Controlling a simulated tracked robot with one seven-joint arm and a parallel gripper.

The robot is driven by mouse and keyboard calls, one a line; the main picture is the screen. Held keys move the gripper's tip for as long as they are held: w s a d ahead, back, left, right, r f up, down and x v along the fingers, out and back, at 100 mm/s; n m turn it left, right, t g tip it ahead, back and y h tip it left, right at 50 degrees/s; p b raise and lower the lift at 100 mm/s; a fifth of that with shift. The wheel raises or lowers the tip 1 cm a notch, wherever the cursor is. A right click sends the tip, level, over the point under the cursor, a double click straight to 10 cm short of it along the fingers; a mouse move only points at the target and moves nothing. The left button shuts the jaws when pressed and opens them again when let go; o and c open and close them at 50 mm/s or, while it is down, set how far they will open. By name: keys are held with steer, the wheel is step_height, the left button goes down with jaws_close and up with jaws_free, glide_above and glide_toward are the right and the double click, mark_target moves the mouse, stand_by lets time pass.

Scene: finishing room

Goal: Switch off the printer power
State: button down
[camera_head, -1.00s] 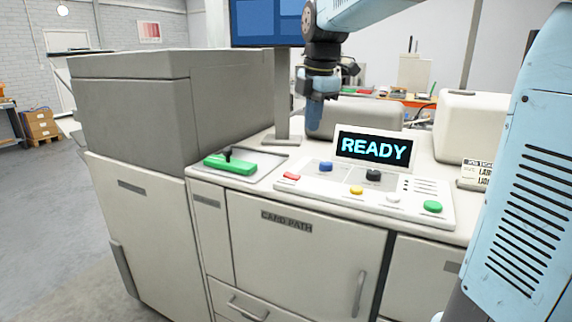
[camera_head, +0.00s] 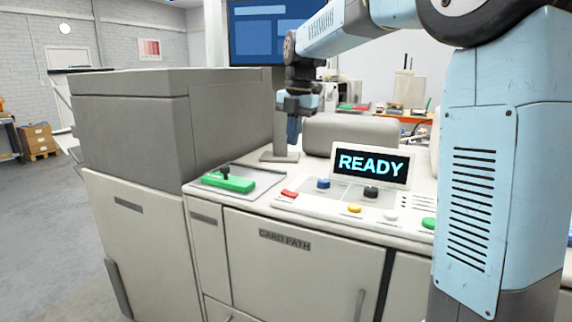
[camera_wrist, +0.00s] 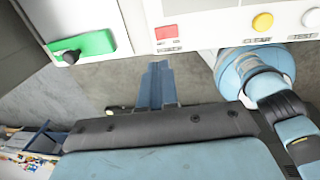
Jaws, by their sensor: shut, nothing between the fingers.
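The printer's console (camera_head: 300,207) has a tilted display (camera_head: 370,164) reading READY. Its buttons are red (camera_head: 289,193), blue (camera_head: 323,183), yellow (camera_head: 354,208), black (camera_head: 371,192), white (camera_head: 390,215) and green (camera_head: 428,223), the last partly hidden by my arm. Left of them is a green plate (camera_head: 238,185) with an upright black lever (camera_head: 226,172); the plate also shows top left in the wrist view (camera_wrist: 92,43). My gripper (camera_head: 293,138) is shut and empty, behind and above the red and blue buttons in the head view. In the wrist view its fingers (camera_wrist: 158,88) point toward the red button (camera_wrist: 166,32).
A grey printer housing (camera_head: 130,120) rises left of the console. A monitor (camera_head: 262,30) on a stand is behind the gripper, and a grey rounded cover (camera_head: 350,130) stands behind the display. Cabinet doors (camera_head: 290,262) front the machine. Open floor (camera_head: 40,220) lies left.

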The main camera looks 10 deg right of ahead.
mark_target(286, 190)
steer(key=f, duration=0.4)
steer(key=a+f, duration=0.1)
steer(key=f, duration=0.4)
steer(key=w+f, duration=0.1)
steer(key=f, duration=0.3)
steer(key=shift+a+f, duration=0.2)
steer(key=shift+f, duration=0.05)
steer(key=shift+d, duration=0.1)
